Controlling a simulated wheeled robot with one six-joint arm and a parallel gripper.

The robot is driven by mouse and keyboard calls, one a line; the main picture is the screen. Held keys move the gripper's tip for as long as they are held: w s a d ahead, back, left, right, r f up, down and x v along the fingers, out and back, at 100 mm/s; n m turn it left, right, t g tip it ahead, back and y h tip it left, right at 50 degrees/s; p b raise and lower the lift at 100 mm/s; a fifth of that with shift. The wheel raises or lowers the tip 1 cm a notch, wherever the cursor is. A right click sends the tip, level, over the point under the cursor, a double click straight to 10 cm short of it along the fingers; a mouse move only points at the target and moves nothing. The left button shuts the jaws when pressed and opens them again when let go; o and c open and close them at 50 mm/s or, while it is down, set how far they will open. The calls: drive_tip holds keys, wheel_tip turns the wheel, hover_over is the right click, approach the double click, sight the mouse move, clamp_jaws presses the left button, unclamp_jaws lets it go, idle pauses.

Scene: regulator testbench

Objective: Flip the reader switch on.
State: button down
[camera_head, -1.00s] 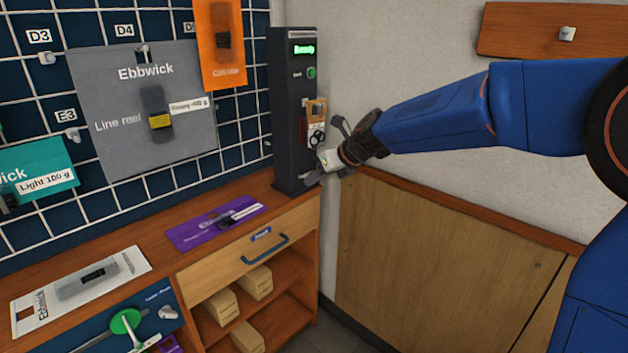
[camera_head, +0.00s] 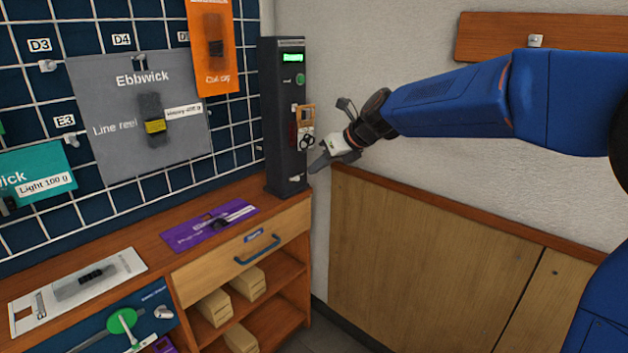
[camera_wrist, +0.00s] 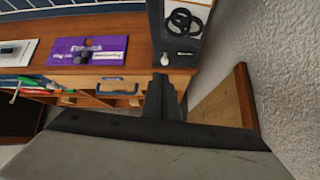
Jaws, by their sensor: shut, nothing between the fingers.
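The reader is a dark upright post (camera_head: 284,120) at the right end of the wooden counter, with a lit green display (camera_head: 293,58) whose text is too blurred to read. A small white switch lever (camera_head: 295,178) sits low on its front face. The lever also shows in the wrist view (camera_wrist: 165,58), just beyond my fingertips; I cannot tell which way it is set. My gripper (camera_head: 318,164) is shut and empty, just right of the post's lower part. In the wrist view its dark fingers (camera_wrist: 161,88) are together, apart from the lever.
Black rings hang on the reader's front (camera_wrist: 183,20). A purple package (camera_head: 210,226) lies on the counter (camera_head: 160,240) left of the reader, above a drawer with a blue handle (camera_head: 257,249). A wall (camera_head: 380,50) and wooden panel (camera_head: 430,260) stand to the right.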

drive_tip(key=shift+s+d+r, duration=0.1)
drive_tip(key=shift+d+r, duration=0.05)
drive_tip(key=shift+r, duration=0.55)
